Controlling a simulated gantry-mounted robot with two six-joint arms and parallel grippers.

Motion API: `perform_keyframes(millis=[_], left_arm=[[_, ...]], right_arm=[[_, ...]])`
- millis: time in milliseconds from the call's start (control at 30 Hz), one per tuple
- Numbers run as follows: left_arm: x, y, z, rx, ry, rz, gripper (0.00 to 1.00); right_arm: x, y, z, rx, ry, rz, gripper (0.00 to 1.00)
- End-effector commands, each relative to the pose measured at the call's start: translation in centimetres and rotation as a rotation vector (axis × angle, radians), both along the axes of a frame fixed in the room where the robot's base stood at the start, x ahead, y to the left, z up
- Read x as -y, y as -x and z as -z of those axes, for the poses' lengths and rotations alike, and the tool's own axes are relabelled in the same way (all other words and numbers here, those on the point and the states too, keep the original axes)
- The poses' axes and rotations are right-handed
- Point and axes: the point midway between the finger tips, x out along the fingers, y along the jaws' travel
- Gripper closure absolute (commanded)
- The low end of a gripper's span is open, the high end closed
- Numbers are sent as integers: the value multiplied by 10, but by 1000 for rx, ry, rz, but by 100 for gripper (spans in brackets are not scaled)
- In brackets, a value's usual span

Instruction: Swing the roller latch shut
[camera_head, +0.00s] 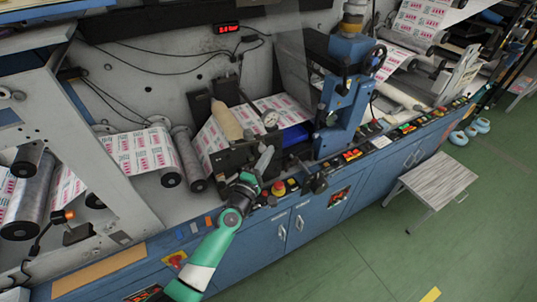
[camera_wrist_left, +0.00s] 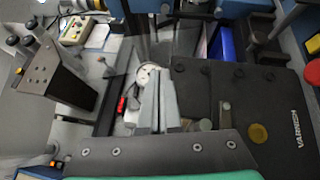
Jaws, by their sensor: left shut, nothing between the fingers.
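My left gripper (camera_head: 263,158) is at the front of the rewinder, just in front of a black roller housing (camera_head: 236,157). Its grey fingers are together and empty; they also show in the left wrist view (camera_wrist_left: 158,98). A tan roller (camera_head: 226,121) stands tilted behind the housing. My right gripper is not visible.
A blue post (camera_head: 343,105) rises farther right. Printed web (camera_head: 145,152) runs over rollers at left. A grey stool (camera_head: 432,187) stands on open green floor.

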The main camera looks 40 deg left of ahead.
Motion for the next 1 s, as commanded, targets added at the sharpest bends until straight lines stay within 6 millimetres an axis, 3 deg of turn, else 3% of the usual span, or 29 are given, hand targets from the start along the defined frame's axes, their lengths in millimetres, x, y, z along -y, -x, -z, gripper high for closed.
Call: perform_keyframes(millis=[733, 1000], left_arm=[[0, 1, 0, 0, 0, -1, 100], [17, 25, 8, -2, 1, 13, 100]], right_arm=[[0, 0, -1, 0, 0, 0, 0], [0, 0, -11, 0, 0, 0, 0]])
